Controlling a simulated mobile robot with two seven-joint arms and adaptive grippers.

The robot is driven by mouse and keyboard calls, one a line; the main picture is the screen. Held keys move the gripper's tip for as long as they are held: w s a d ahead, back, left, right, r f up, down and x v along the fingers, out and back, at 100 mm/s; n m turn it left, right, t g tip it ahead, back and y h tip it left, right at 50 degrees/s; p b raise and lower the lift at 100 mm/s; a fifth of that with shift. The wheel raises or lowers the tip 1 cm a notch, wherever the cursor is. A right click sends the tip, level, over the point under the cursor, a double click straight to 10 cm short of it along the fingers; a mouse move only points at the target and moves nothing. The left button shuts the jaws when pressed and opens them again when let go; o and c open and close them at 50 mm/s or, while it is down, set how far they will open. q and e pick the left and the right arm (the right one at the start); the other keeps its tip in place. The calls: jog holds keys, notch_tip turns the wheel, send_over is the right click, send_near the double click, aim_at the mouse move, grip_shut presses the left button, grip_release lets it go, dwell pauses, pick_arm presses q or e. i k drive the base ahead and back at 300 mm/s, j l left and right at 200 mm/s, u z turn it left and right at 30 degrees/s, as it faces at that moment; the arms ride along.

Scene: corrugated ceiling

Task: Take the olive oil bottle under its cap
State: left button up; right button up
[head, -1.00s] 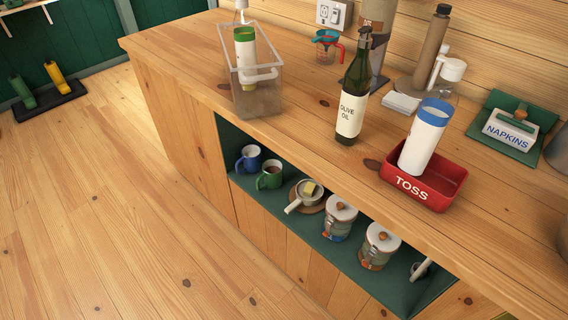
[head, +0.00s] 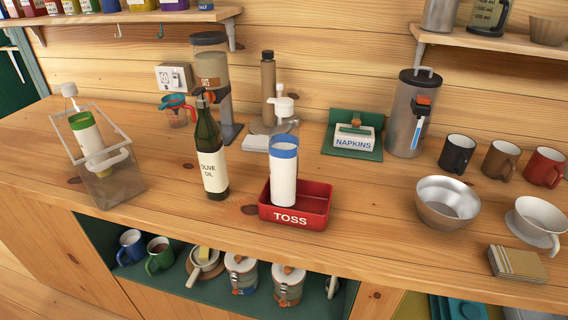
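The olive oil bottle (head: 211,158) is dark green glass with a cream label reading OLIVE OIL. It stands upright on the wooden counter (head: 370,235), left of the red TOSS tray. Its dark cap (head: 203,99) is at the top of the narrow neck, in front of a tall dispenser. Neither of my grippers shows in the head view.
The red TOSS tray (head: 296,216) holds a white cup-like container with a blue rim (head: 284,170) close to the bottle's right. A clear bin (head: 118,190) stands to the left. Behind are a dispenser (head: 212,70) and a red-handled measuring cup (head: 177,107). A metal bowl (head: 447,203) is at right.

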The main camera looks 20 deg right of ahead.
aim_at(208, 134)
jog(key=i+j, duration=0.15)
jog(key=j, duration=0.2)
jog(key=i+j, duration=0.15)
jog(key=j, duration=0.15)
jog(key=i+j, duration=0.15)
jog(key=j, duration=0.2)
jog(key=i+j+z, duration=0.1)
jog(key=j, duration=0.25)
jog(key=i+j+z, duration=0.1)
jog(key=z, duration=1.45)
jog(key=k+j, duration=0.05)
